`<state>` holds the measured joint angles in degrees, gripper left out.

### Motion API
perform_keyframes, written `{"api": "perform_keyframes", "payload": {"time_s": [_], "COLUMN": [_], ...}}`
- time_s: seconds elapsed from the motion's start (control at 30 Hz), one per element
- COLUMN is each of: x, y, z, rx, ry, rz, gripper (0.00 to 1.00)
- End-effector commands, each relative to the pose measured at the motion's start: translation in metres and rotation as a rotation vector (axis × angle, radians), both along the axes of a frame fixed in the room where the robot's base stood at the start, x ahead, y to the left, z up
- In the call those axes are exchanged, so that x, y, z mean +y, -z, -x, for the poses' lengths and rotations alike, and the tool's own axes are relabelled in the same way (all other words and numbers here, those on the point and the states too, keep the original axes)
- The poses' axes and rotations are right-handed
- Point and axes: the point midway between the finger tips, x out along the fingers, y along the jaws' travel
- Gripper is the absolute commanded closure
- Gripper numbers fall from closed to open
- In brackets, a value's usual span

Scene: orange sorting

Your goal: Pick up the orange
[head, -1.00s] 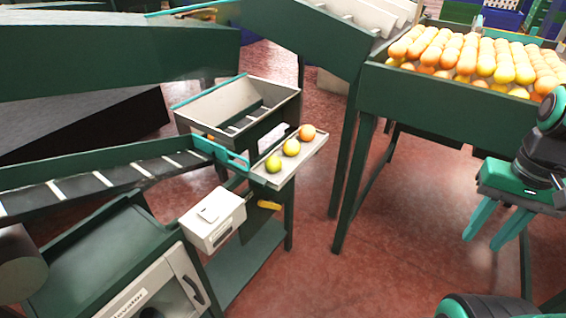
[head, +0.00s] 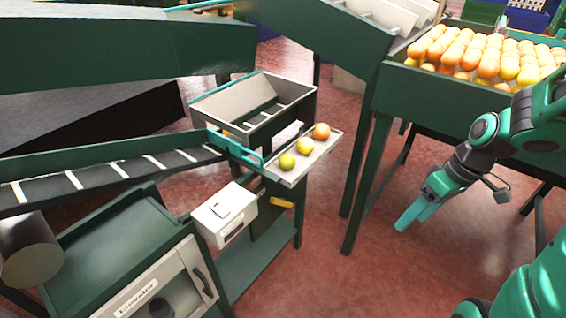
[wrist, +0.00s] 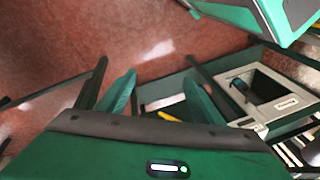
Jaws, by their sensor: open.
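An orange fruit (head: 321,131) lies at the far right end of a small pale tray (head: 334,147). A yellowish fruit (head: 305,145) and a greener one (head: 287,161) lie in a row beside it on the same tray. My gripper (head: 408,222) hangs to the right of the tray, over the red floor, well apart from the fruit. In the wrist view my gripper (wrist: 158,92) is open, with nothing between its two teal fingers. The orange does not show clearly in the wrist view.
A green bin (head: 440,92) full of oranges stands at the back right. A conveyor (head: 100,170) leads to the tray from the left. A white box (head: 224,214) and a cabinet labelled "Elevator" (head: 160,285) stand below.

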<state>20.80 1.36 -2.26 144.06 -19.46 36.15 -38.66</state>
Motion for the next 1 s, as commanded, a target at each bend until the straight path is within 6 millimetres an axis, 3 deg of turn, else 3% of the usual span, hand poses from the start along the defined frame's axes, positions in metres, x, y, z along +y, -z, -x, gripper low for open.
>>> {"api": "perform_keyframes", "payload": {"time_s": [0.1,0.3,0.6,0.8,1.0], "x": [0.035,0.098,0.18,0.209,0.213], "y": [0.025,0.048,0.047,0.028,0.012], "z": [-0.021,-0.054,-0.099,-0.133,-0.16], "rx": [-0.061,-0.227,-0.575,-0.842,-1.019], "ry": [-0.167,-0.388,-0.53,-0.486,-0.405], "rz": [-0.116,-0.328,-0.636,-0.78,-0.831], "gripper": [0.39,0.39,0.39,0.39,0.39]}}
